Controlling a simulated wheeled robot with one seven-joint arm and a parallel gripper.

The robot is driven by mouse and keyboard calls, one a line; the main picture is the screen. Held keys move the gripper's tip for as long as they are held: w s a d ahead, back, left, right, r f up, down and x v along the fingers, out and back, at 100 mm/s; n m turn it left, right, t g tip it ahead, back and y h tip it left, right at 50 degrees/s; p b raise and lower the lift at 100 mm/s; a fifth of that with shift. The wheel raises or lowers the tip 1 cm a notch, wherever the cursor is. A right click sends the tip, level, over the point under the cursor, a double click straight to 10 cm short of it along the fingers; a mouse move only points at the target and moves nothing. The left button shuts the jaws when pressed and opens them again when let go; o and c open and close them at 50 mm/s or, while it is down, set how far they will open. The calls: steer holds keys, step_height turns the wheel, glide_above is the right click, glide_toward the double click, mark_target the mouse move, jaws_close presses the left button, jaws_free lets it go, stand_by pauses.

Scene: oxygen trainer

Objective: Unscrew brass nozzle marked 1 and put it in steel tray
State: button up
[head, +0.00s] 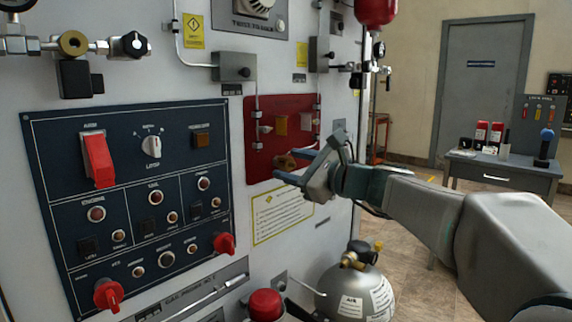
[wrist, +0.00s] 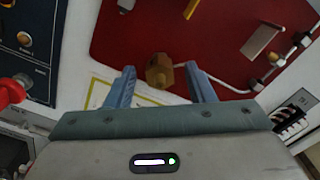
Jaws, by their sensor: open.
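A brass nozzle (wrist: 159,71) sticks out from the lower part of the red panel (wrist: 120,35). It also shows in the head view (head: 285,161), partly behind my gripper. I cannot read a number on it. My gripper (wrist: 160,69) is open, with one blue finger on each side of the nozzle and a gap on both sides in the wrist view. In the head view my gripper (head: 284,166) reaches in from the right. I cannot make out a steel tray in either view.
Other fittings, one a brass-coloured block (head: 281,125), sit higher on the red panel. A dark control panel (head: 130,250) with red knobs is to the left. An air cylinder (head: 358,285) stands below my arm. A grey desk (head: 505,172) with red canisters is far right.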

steer(key=shift+c, duration=0.3)
steer(key=c, duration=1)
steer(key=n+b, duration=0.1)
steer(key=b, duration=0.1)
steer(key=shift+f+b, duration=0.3)
steer(key=shift+b, duration=0.05)
steer(key=shift+r+n+b, duration=0.1)
steer(key=shift+n+b, duration=0.65)
steer(key=shift+n, duration=0.15)
steer(key=shift+r+n, duration=0.15)
steer(key=shift+n, duration=0.15)
steer(key=shift+f+n+b, duration=0.3)
steer(key=shift+n+b, duration=0.3)
steer(key=shift+b, duration=0.5)
steer(key=shift+r+n+b, duration=0.1)
steer(key=shift+n+b, duration=0.65)
steer(key=shift+n, duration=0.05)
steer(key=shift+r+n, duration=0.2)
steer(key=shift+n, duration=0.1)
